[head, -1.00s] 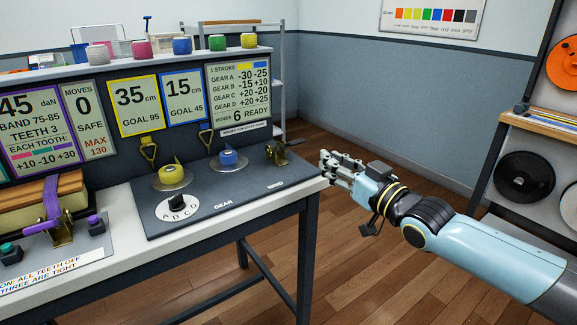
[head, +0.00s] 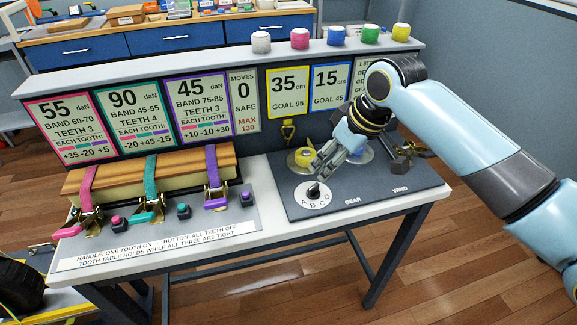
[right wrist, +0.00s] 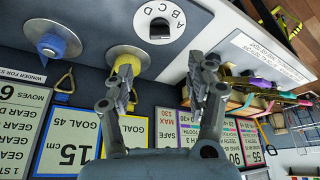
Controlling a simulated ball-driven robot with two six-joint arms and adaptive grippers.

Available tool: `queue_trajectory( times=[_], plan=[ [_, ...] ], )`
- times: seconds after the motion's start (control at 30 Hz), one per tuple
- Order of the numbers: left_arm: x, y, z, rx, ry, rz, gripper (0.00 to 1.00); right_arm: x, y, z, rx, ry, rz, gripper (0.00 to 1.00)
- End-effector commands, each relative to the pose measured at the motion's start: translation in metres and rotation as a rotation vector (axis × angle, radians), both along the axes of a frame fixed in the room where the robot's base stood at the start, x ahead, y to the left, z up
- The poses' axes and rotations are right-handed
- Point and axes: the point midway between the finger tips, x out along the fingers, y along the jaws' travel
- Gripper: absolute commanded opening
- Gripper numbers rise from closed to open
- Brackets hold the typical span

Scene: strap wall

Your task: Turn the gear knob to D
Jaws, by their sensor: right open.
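The black gear knob (head: 314,190) sits on a white round dial (head: 303,200) lettered A, B, C, D, at the front left of the dark panel. In the right wrist view the knob (right wrist: 159,28) shows at the top centre. I cannot tell surely which letter it points to. My right gripper (head: 322,168) is above and just behind the knob, fingers pointing down toward it. In the right wrist view its two fingers (right wrist: 167,72) are apart with nothing between them, and the knob lies beyond their tips. My left gripper is out of view.
A yellow spool (head: 301,158) stands behind the dial, close to my fingers. A blue spool (right wrist: 50,44) and a brass winder (head: 413,150) are further right. Three strap ratchets with buttons are at left. Display boards (head: 288,92) rise behind. The panel's front right is clear.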

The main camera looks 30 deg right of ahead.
Motion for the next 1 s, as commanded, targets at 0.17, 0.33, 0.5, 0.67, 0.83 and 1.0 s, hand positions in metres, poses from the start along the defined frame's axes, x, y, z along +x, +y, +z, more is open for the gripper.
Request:
queue_trajectory(
  times=[0.17,0.33,0.5,0.67,0.83,1.0],
  plan=[
    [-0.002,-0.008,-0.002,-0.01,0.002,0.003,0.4,0.005,0.003,-0.021,0.002,0.011,0.0,0.56],
    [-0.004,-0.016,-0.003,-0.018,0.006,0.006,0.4,0.018,0.007,-0.054,0.002,0.011,0.001,0.56],
    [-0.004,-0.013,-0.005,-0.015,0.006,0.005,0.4,0.03,0.009,-0.082,0.0,0.009,0.0,0.56],
    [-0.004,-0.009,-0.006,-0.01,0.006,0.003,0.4,0.036,0.011,-0.096,0.0,0.008,0.001,0.56],
    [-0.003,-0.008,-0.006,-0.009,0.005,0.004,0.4,0.037,0.012,-0.1,-0.001,0.007,0.001,0.56],
    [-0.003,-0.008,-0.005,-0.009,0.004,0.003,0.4,0.037,0.011,-0.1,-0.001,0.007,0.001,0.56]
  ],
)
